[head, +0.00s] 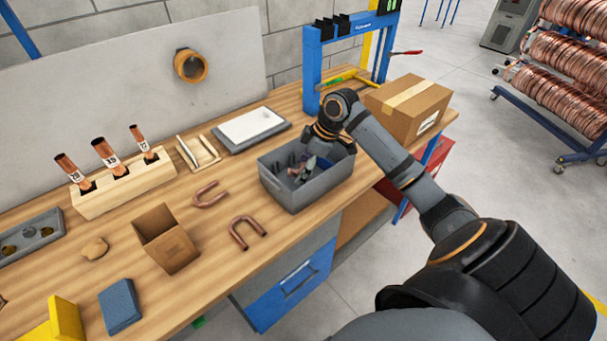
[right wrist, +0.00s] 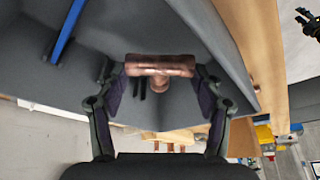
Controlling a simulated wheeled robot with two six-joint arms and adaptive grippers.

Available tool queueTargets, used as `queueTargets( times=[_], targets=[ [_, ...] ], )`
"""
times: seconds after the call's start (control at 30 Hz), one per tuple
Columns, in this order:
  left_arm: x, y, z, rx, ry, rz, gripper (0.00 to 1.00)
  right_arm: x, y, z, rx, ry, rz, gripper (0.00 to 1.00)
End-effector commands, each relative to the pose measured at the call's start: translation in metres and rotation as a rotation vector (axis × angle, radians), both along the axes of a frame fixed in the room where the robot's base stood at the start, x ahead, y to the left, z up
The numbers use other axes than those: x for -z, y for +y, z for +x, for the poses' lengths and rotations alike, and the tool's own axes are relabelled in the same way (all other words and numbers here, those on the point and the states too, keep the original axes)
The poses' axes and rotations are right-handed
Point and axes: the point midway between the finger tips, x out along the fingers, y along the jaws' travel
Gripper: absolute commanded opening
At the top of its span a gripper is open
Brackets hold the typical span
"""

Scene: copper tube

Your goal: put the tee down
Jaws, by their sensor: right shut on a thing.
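A copper tee (right wrist: 160,66) shows in the right wrist view, its straight run lying across my fingertips and its branch pointing down in the picture. My right gripper (right wrist: 160,80) is shut on it, one finger on each side. In the head view my right gripper (head: 303,168) is down in the open grey bin (head: 292,197); the tee cannot be made out clearly there. The bin's grey walls (right wrist: 60,100) surround the gripper in the right wrist view. My left gripper is not in view.
Two bent copper tubes (head: 246,233) lie left of the bin. An open cardboard box (head: 167,245) stands nearer the front, and a wooden block with upright copper pieces (head: 125,186) is farther left. A closed carton (head: 410,108) and blue press frame (head: 312,70) stand behind the bin.

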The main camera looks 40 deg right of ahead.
Motion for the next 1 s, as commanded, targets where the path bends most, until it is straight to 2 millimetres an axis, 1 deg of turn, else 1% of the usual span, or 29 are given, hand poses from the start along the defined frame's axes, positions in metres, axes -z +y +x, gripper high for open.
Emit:
queueTargets(
  times=[0.1,0.2,0.5,0.53,0.57,0.6,0.87,0.97,1.0],
  targets=[
    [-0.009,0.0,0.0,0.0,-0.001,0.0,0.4,0.02,0.0,-0.001,0.001,0.005,0.003,0.36],
    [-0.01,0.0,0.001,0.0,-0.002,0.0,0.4,0.031,0.0,0.0,0.001,0.001,0.001,0.36],
    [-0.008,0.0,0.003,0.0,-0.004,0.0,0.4,0.034,-0.001,0.0,0.001,0.0,0.0,0.36],
    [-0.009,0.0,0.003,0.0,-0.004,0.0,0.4,0.034,-0.001,0.0,0.0,0.0,0.0,0.71],
    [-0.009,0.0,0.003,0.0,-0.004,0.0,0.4,0.034,-0.001,0.0,0.0,0.001,-0.001,0.75],
    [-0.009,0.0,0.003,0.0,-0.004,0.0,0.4,0.034,-0.001,0.0,0.0,0.001,-0.001,0.77],
    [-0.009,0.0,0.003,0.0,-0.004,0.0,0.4,0.033,-0.001,0.0,0.0,0.0,-0.001,0.77],
    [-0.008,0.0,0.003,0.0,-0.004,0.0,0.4,0.027,-0.003,-0.001,0.001,-0.002,-0.004,0.77],
    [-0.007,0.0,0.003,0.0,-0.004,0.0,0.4,0.022,-0.005,-0.002,0.001,-0.003,-0.005,0.77]
  ],
)
